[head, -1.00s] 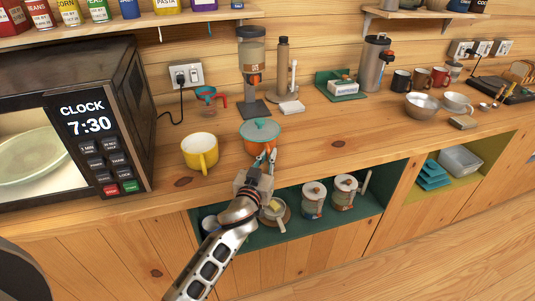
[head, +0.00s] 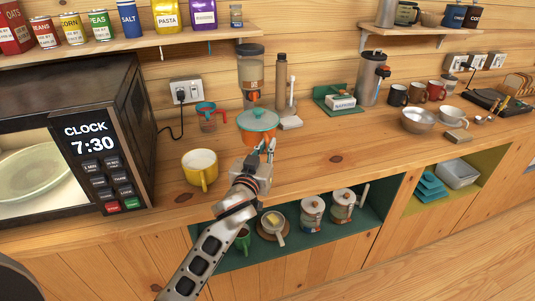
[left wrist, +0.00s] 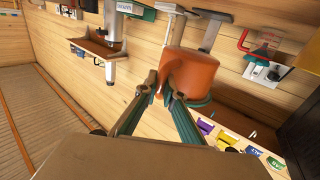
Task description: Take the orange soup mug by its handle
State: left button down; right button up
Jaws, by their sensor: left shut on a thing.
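The orange soup mug (head: 256,138) has a teal lid (head: 258,120) and appears raised above the wooden counter. My left gripper (head: 267,150) reaches it from the front and is shut on its handle. In the left wrist view the orange mug (left wrist: 192,72) appears lid-down because the view is turned, with its handle between the fingertips (left wrist: 164,92). The handle is partly hidden by the fingers. My right gripper is not in view.
A yellow mug (head: 200,169) stands left of the gripper, near the microwave (head: 75,125). A dispenser (head: 250,75) and a measuring cup (head: 206,116) stand behind. The counter (head: 335,160) to the right is clear. Canisters (head: 312,214) sit in the green cubby below.

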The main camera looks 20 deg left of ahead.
pick_arm(q)
jog(key=shift+r, duration=5)
